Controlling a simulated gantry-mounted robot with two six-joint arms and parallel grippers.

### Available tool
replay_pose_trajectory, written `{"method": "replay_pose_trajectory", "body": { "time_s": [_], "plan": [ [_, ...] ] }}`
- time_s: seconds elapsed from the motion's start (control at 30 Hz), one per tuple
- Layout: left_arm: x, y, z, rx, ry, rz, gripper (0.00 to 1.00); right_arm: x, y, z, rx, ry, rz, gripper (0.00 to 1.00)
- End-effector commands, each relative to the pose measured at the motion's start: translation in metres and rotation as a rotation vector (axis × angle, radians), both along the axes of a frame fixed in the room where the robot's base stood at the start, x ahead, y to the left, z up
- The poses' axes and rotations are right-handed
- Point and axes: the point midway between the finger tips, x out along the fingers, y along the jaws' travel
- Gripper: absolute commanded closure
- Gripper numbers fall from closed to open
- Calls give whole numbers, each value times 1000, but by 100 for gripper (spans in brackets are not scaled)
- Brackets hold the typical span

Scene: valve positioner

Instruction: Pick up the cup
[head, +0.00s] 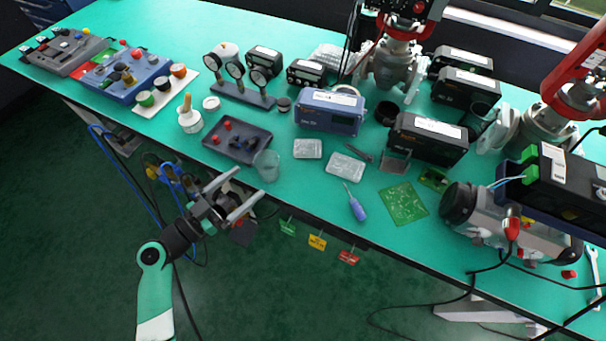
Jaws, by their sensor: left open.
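A clear, see-through cup (267,165) stands on the teal table near its front edge, just right of a dark tray. My left gripper (247,188) is in front of the table edge, its two pale fingers spread apart and pointing towards the cup. The fingers look empty, and the cup lies a little beyond their tips. I cannot tell the exact gap between fingertips and cup. My right gripper does not show.
The dark tray (221,146) with small parts sits left of the cup. Metal boxes (307,149) lie to its right, and a blue device (330,122) stands behind. A purple screwdriver (356,208) lies farther right. Coloured tags (317,242) hang below the table edge.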

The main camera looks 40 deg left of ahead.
Motion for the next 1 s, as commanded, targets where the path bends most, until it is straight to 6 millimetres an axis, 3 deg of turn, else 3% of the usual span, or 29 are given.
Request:
{"method": "replay_pose_trajectory", "body": {
  "time_s": [0.3,0.57,0.8,1.0],
  "plan": [
    [53,-11,1,2,-1,-7,0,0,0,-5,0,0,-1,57],
    [66,-13,3,2,-1,-5,0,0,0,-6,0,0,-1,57],
    [104,-21,7,3,-1,-6,0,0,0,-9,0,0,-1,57],
    [113,-22,7,1,0,-3,0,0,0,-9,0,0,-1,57]
  ]
}}
